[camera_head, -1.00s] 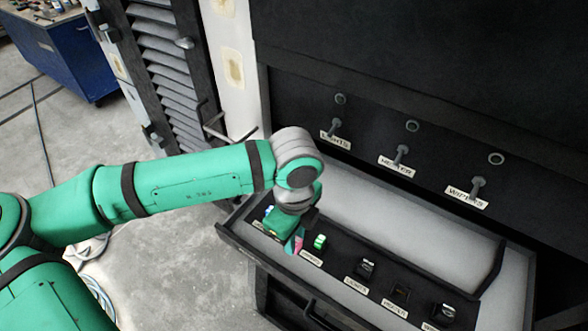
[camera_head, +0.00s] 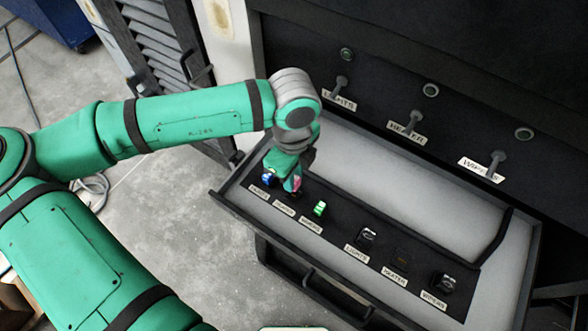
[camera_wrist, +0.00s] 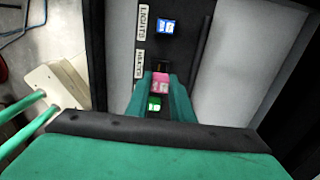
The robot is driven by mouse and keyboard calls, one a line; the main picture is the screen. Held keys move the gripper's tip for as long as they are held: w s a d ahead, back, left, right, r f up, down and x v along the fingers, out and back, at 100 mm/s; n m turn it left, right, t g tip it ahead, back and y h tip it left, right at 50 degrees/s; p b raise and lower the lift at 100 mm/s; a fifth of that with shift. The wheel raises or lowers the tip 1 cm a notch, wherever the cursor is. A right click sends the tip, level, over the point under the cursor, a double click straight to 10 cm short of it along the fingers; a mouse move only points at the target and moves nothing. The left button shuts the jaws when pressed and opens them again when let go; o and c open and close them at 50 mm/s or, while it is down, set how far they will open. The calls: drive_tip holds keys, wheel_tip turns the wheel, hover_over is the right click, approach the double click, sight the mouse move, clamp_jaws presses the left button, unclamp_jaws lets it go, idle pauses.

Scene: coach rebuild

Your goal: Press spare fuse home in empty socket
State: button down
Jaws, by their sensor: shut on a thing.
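My gripper (camera_head: 292,180) is shut on a pink fuse (camera_wrist: 160,84), which sits between the green fingers in the wrist view and shows as a small pink patch in the head view. It is over the left part of the dark fuse strip in the open drawer (camera_head: 355,183). A dark slot (camera_wrist: 162,67) shows just beyond the pink fuse, by the HEATER label. On the right part of the strip, the middle socket (camera_head: 402,258) looks empty. Black fuses stand in the sockets on either side, left (camera_head: 368,236) and right (camera_head: 445,283).
A blue fuse (camera_head: 268,179) and a green fuse (camera_head: 319,208) stand on either side of my gripper. Three labelled levers, LIGHTS (camera_head: 341,82), HEATER (camera_head: 413,120) and WIPERS (camera_head: 497,160), jut from the panel behind. The drawer's pale floor behind the strip is clear.

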drive_tip(key=shift+f, duration=2.05)
drive_tip(key=shift+a, duration=0.15)
idle(0.3)
drive_tip(key=shift+f, duration=0.65)
idle(1.2)
drive_tip(key=c, duration=1)
unclamp_jaws()
drive_tip(key=shift+r, duration=0.1)
drive_tip(key=shift+r, duration=3.4)
